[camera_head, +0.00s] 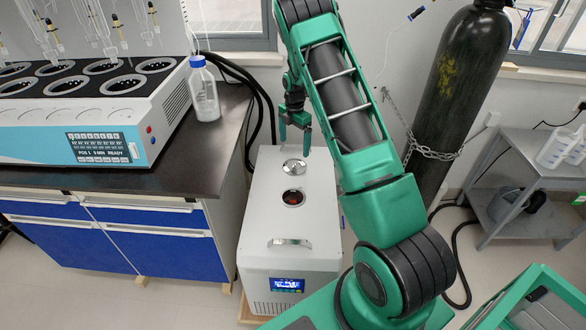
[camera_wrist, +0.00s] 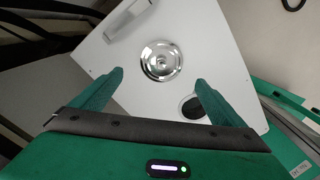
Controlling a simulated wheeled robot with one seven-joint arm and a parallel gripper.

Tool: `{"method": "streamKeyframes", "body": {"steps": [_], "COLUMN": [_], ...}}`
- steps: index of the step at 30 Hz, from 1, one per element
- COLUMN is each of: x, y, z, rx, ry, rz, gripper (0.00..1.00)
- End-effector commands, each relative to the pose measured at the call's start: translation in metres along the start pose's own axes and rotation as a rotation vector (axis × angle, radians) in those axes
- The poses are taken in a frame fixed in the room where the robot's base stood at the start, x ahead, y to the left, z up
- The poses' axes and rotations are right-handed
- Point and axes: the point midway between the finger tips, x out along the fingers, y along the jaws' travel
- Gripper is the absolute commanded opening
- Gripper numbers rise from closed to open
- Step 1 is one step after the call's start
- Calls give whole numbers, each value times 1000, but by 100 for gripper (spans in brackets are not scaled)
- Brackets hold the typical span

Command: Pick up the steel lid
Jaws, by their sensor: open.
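The steel lid (camera_head: 294,165) is a shiny round disc lying on the white top of the chiller unit (camera_head: 262,213), behind a round opening (camera_head: 292,198). In the wrist view the lid (camera_wrist: 161,61) shows from above with a small knob at its centre. My gripper (camera_head: 296,130) is above the lid in the head view. In the wrist view its two green fingers (camera_wrist: 158,80) are wide apart, with the lid between and beyond their tips. The gripper is open and holds nothing. The lid appears apart from both fingers.
A lab bench (camera_head: 130,170) with a heating unit (camera_head: 90,115) and a white bottle (camera_head: 204,90) stands at left. A dark gas cylinder (camera_head: 460,90) is chained at right. Black hoses (camera_head: 262,95) run behind the chiller. A metal handle (camera_head: 290,242) is on its front top.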

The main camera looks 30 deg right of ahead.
Motion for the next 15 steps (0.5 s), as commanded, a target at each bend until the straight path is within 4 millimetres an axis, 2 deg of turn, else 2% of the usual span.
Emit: {"method": "streamKeyframes", "body": {"steps": [7, 15], "x": [37, 55], "y": [-1, -1], "z": [0, 1], "rx": [2, 4], "ry": [2, 0], "rz": [-2, -1], "gripper": [94, 94]}}
